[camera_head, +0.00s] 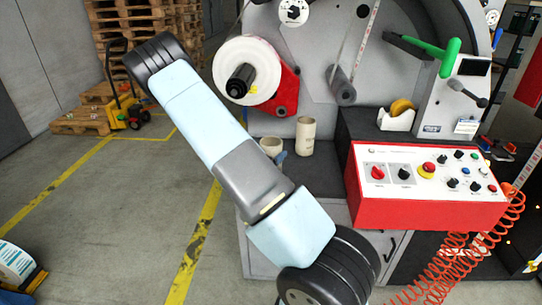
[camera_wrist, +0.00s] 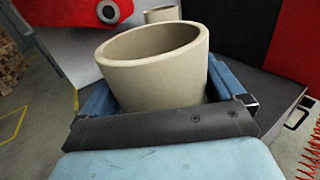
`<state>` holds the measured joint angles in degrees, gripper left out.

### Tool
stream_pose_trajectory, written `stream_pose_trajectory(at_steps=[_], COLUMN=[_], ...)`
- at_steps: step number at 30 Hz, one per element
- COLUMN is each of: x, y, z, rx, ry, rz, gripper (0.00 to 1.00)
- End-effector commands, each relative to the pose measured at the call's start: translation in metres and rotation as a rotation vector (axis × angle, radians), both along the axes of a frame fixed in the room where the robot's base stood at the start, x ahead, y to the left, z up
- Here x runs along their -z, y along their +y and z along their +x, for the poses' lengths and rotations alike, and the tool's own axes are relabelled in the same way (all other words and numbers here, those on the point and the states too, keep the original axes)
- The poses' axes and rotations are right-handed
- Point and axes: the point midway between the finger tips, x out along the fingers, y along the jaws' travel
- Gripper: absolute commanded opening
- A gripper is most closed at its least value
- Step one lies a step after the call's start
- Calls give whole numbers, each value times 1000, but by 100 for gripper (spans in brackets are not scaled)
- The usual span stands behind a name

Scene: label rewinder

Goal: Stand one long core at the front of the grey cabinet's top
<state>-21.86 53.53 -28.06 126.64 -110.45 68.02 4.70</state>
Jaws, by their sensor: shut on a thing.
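A beige cardboard core (camera_wrist: 155,75) fills the middle of the wrist view, its open end facing up. My gripper (camera_wrist: 162,95) is shut on it, with a blue finger on each side. In the head view this held core (camera_head: 270,146) shows only partly beside my arm. A second, taller-looking core (camera_head: 305,138) stands upright on the grey cabinet's top (camera_head: 322,170), just right of the held one. It also shows behind the held core in the wrist view (camera_wrist: 160,14). The held core's lower end is hidden, so I cannot tell whether it touches the top.
A red control box (camera_head: 430,205) sits at the right of the cabinet, with a tape dispenser (camera_head: 397,117) behind it. The rewinder with its white roll (camera_head: 247,70) rises behind. An orange coiled cable (camera_head: 505,225) hangs at the right. Pallets (camera_head: 140,30) stand far left.

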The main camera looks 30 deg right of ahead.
Motion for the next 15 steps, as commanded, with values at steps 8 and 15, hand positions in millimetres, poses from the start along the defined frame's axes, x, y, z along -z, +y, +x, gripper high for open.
stream_pose_trajectory(at_steps=[8, 15], x=[13, 15], y=[0, 0], z=[0, 0], rx=[0, 0], ry=[-1, 0], rz=[0, 0], gripper=[59, 100])
